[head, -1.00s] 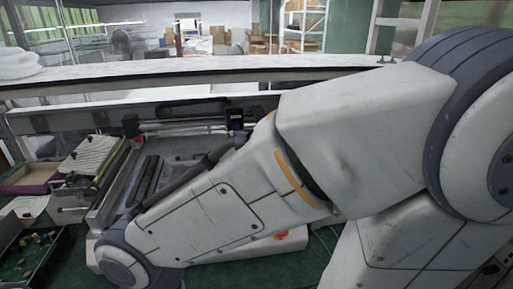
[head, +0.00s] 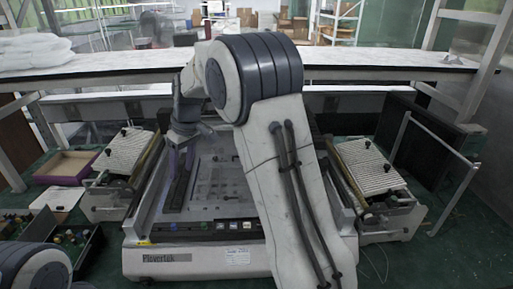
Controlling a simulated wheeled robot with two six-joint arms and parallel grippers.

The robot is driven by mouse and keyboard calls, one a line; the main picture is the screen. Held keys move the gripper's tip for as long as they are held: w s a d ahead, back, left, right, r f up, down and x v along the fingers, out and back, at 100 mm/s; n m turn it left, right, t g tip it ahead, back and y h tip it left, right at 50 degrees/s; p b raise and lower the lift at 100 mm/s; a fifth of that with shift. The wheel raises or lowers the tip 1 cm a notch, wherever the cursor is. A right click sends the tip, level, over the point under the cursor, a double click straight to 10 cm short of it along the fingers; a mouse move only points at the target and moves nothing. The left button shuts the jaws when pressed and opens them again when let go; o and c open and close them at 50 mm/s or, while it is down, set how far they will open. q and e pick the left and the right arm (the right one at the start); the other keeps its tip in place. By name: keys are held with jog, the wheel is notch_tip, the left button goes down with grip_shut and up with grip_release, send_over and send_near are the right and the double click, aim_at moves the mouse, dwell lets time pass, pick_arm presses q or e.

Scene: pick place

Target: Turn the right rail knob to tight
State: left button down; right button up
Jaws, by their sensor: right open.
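The machine (head: 190,258) marked "Plavertek" stands on the green bench, its bed open at the top. A dark rail (head: 180,188) runs front to back along the left of the bed. My right arm crosses the machine's right half and hides that part of the bed; I cannot make out the right rail or its knob. My right gripper (head: 186,143) is open and empty, above the back left of the bed near the dark rail's far end. My left gripper is not in view.
Ribbed units with black knobs stand left (head: 122,152) and right (head: 368,165) of the machine. A purple-edged tray (head: 68,166) and a black bin of small parts (head: 62,240) lie at left. A metal frame (head: 462,193) stands at right. A white shelf (head: 350,59) crosses behind.

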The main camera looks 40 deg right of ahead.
jog(key=w+d+f+m+t, duration=0.1)
jog(key=w+d, duration=0.2)
jog(key=d, duration=0.6)
jog(key=w+d+f, duration=0.1)
jog(key=w+d, duration=0.3)
jog(key=d, duration=0.5)
jog(key=s+d+f+m+t+h+p, duration=0.1)
jog(key=d+f, duration=0.1)
jog(key=d, duration=0.8)
jog(key=s+d+f+t+p, duration=0.1)
jog(key=d+f, duration=0.1)
jog(key=d, duration=0.7)
jog(key=shift+g, duration=0.3)
jog(key=p+x, duration=0.3)
jog(key=x, duration=0.5)
jog(key=shift+w+f, duration=0.3)
jog(key=shift+w+a+f, duration=0.1)
jog(key=shift+w+f, duration=0.1)
jog(key=shift+f, duration=0.35)
grip_shut()
